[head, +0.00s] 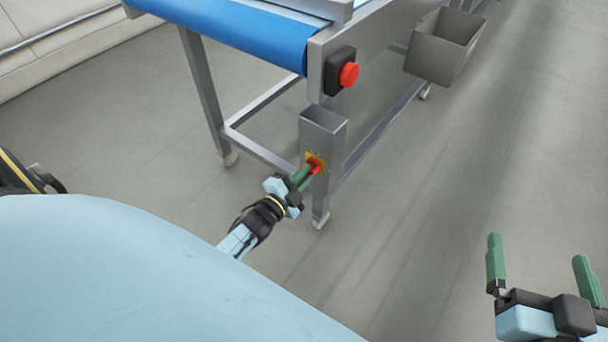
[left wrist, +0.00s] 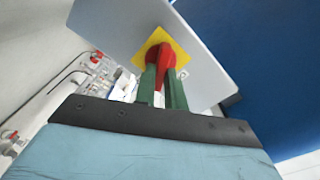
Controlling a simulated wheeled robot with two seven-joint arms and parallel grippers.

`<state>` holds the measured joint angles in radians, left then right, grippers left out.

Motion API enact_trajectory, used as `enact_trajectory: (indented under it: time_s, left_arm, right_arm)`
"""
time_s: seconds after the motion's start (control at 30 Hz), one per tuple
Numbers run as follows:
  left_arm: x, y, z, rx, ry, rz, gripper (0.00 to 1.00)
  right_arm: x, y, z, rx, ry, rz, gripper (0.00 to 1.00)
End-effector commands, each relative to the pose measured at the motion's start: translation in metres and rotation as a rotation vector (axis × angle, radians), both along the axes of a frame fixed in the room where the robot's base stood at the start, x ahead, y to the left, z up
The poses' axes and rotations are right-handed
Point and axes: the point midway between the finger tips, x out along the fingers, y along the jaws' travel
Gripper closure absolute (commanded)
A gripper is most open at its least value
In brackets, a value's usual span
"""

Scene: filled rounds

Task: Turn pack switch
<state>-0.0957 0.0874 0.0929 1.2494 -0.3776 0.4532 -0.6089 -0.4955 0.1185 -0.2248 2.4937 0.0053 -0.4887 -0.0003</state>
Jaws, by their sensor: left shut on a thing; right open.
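The pack switch is a red rotary handle (head: 315,166) on a yellow plate, set on the grey box (head: 323,127) on the conveyor's leg. In the left wrist view the red handle (left wrist: 163,62) sits in front of the yellow plate (left wrist: 180,53). My left gripper (head: 305,175) is shut on the handle, with its green fingers on either side of it; they also show in the left wrist view (left wrist: 162,88). The fingers partly hide the handle. My right gripper (head: 540,272) is open and empty over the floor at the lower right.
A conveyor with a blue belt (head: 240,32) stands above the switch box. A red push button (head: 349,75) sits on its side frame. A grey open bin (head: 445,45) is at the upper right. The floor (head: 430,180) to the right is clear.

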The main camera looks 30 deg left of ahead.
Motion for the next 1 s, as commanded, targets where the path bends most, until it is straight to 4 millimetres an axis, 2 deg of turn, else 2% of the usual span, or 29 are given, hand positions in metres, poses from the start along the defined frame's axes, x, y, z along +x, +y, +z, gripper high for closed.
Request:
enact_trajectory:
  time_s: [0.27, 0.3, 0.47, 0.83, 1.0]
  left_arm:
    - [0.0, 0.0, 0.0, 0.0, 0.001, 0.0, 1.0]
    - [0.0, 0.0, 0.0, 0.0, 0.001, 0.0, 0.87]
    - [0.0, 0.0, 0.0, -0.001, 0.001, 0.0, 0.66]
    - [-0.003, 0.0, 0.0, -0.001, 0.001, 0.0, 0.66]
    - [-0.017, 0.001, 0.0, -0.002, 0.004, 0.0, 0.66]
  right_arm:
    - [0.0, 0.001, 0.0, 0.001, 0.0, 0.001, 0.0]
    - [0.0, 0.001, 0.0, 0.001, 0.0, 0.002, 0.0]
    - [0.0, 0.001, 0.0, 0.001, 0.0, 0.002, 0.0]
    - [-0.001, 0.001, 0.0, -0.001, 0.008, 0.002, 0.0]
    - [-0.006, -0.004, -0.021, -0.036, 0.133, -0.008, 0.0]
